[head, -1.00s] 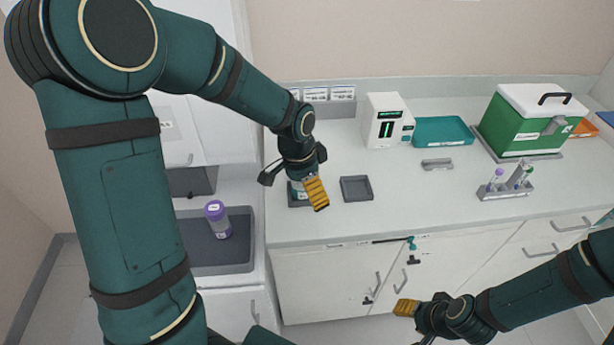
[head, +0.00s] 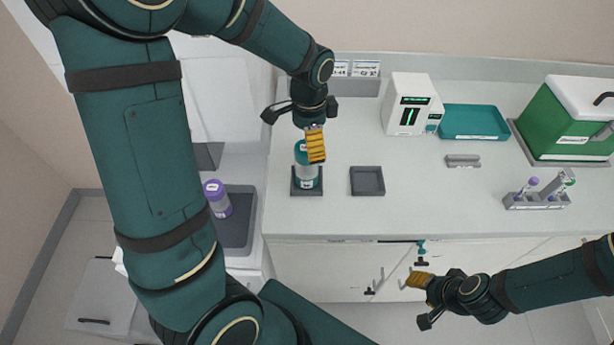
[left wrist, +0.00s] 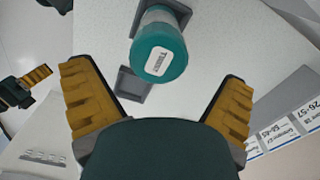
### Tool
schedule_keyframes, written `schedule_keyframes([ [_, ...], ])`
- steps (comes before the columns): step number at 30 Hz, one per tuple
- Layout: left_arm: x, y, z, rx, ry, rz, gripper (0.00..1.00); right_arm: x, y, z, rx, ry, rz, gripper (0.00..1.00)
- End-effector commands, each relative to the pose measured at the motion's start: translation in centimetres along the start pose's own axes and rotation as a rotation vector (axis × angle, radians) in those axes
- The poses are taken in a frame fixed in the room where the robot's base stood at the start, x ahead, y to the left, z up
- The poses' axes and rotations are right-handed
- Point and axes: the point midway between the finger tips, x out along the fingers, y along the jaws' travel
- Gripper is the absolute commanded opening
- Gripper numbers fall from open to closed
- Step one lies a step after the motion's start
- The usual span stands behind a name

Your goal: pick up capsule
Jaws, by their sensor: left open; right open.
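A capsule with a teal cap and clear body (head: 306,172) stands upright in a dark square tray on the counter. Its labelled teal cap (left wrist: 158,52) faces the camera in the left wrist view. My left gripper (head: 314,145) is open and empty, just above and behind the teal capsule; in the left wrist view its fingers (left wrist: 160,105) are spread apart, with the cap beyond them. A purple-capped capsule (head: 216,198) stands in a grey recess at the left. My right gripper (head: 420,300) is open and empty in front of the counter at the lower right.
An empty dark tray (head: 367,181) lies right of the teal capsule. A white device (head: 408,104), a teal tray (head: 474,122), a green box (head: 565,125) and a tube rack (head: 535,201) stand further right. The front middle of the counter is clear.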

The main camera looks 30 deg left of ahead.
Motion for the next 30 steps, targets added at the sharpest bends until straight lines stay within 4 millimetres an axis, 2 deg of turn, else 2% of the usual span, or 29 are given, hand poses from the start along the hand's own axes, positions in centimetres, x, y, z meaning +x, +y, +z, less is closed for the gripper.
schedule_keyframes([
  [5,1.4,0.1,0.2,0.000,-0.002,0.003,0.99,0.2,0.1,0.0,0.000,0.000,0.000,0.47],
  [13,5.0,0.3,0.6,0.000,-0.002,0.003,0.99,0.7,0.2,0.1,0.000,0.000,0.001,0.47],
  [22,5.5,0.2,0.6,0.000,0.000,0.001,0.99,0.7,0.2,0.1,0.000,0.000,0.001,0.47],
  [23,5.5,0.2,0.6,0.000,0.000,0.001,0.95,0.7,0.2,0.1,0.000,0.000,0.001,0.47],
  [27,5.5,0.2,0.6,0.000,0.000,0.001,0.46,0.7,0.2,0.1,0.000,0.000,0.001,0.47],
  [29,5.4,0.2,0.6,0.000,0.000,0.001,0.25,0.7,0.2,0.1,0.000,0.000,0.001,0.47],
  [30,5.4,0.2,0.6,0.000,0.000,0.001,0.20,0.7,0.2,0.1,0.000,0.000,0.001,0.47],
])
